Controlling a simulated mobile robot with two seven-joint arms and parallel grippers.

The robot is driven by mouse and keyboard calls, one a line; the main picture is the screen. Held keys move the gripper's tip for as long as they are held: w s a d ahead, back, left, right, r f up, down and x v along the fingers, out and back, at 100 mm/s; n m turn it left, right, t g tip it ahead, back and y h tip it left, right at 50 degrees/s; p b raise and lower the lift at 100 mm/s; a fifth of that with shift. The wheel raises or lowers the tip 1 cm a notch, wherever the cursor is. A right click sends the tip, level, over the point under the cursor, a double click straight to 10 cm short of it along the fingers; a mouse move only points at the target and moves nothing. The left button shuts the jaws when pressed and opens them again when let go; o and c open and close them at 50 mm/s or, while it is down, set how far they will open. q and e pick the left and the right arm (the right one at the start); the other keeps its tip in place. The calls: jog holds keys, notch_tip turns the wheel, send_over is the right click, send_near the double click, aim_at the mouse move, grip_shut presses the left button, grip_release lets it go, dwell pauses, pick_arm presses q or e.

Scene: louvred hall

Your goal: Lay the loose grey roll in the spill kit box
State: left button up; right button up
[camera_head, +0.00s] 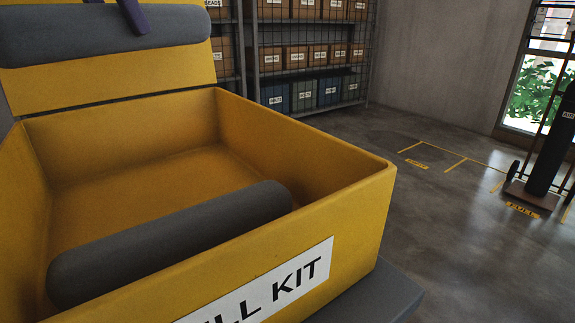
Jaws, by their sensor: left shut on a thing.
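The spill kit box (330,215) is a yellow open-topped box in the left and middle of the view, with its yellow lid (110,77) standing up behind. One grey roll (170,240) lies inside along the front wall. A second grey roll (60,38) is at the upper left, level, in front of the lid and above the box's back edge in the picture. My left gripper (135,16), a dark purple finger at the top edge, is shut on this upper roll. Most of the gripper is out of frame. My right gripper is not in view.
The box stands on a dark grey surface (385,295). The floor of the box behind the front roll is bare. Shelves (310,70) with labelled bins stand at the back. A dark cylinder on a trolley (550,150) stands at the right; floor between is clear.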

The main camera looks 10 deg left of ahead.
pick_arm(q)
jog(key=shift+b+x, duration=0.4)
jog(key=shift+x, duration=0.6)
notch_tip(320, 180, down, 14)
jog(key=b, duration=0.3)
jog(key=shift+s+r, duration=0.1)
jog(key=shift+r, duration=0.05)
jog(key=shift+f+b, duration=0.65)
jog(key=shift+f, duration=1.65)
jog(key=shift+f, duration=0.15)
jog(key=o, duration=1.4)
jog(key=shift+o, duration=0.2)
